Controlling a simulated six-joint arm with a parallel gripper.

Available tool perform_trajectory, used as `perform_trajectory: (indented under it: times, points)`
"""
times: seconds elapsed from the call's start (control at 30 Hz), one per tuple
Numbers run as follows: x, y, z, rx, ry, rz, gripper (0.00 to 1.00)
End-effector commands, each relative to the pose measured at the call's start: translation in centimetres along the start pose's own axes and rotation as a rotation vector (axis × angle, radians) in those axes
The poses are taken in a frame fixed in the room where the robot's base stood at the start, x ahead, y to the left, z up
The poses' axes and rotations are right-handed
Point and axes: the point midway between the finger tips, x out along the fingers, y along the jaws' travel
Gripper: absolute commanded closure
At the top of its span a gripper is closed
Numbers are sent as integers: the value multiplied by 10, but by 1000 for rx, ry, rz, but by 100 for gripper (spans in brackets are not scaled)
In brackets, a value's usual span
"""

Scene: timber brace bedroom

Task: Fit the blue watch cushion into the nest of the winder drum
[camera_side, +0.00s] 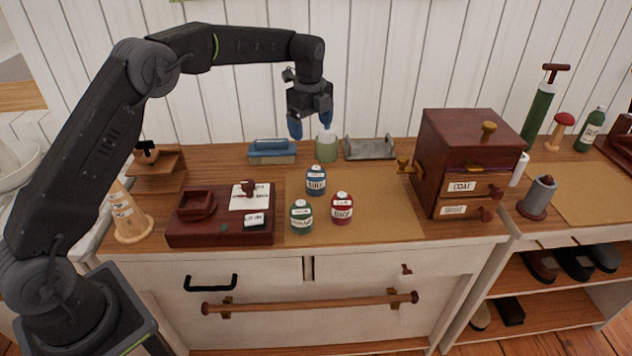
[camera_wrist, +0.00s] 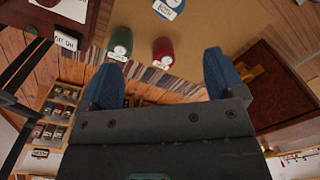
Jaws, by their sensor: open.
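I cannot make out a blue watch cushion or a winder drum with a nest in either view. My gripper (camera_side: 311,122) hangs above the back of the dresser top, blue fingertips apart and nothing between them. In the wrist view the fingers of my gripper (camera_wrist: 165,78) are spread wide. A blue labelled bottle (camera_side: 316,181), a green one (camera_side: 302,217) and a red one (camera_side: 342,208) stand upright on a tan mat (camera_side: 385,215). The wrist view also shows the blue (camera_wrist: 168,8), green (camera_wrist: 120,42) and red (camera_wrist: 162,52) bottles.
A dark red cabinet (camera_side: 460,145) with labelled drawers stands right of the mat. A reddish tray (camera_side: 220,239) with a small open box and cards lies left. A blue-topped block (camera_side: 271,152), a pale green bottle (camera_side: 326,147) and a grey metal tray (camera_side: 370,148) line the back.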

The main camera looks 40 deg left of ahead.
Motion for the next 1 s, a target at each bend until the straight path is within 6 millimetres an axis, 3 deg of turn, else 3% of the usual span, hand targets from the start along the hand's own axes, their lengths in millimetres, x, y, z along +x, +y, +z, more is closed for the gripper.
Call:
perform_trajectory:
  times: [0.03,0.17,0.37,0.6,1.0]
  points:
    - [13,-6,3,39,3,13,12]
    - [29,-12,6,108,7,29,12]
    - [55,-13,7,125,9,35,12]
    - [100,-11,6,123,9,35,12]
    - [139,-14,5,123,8,34,12]
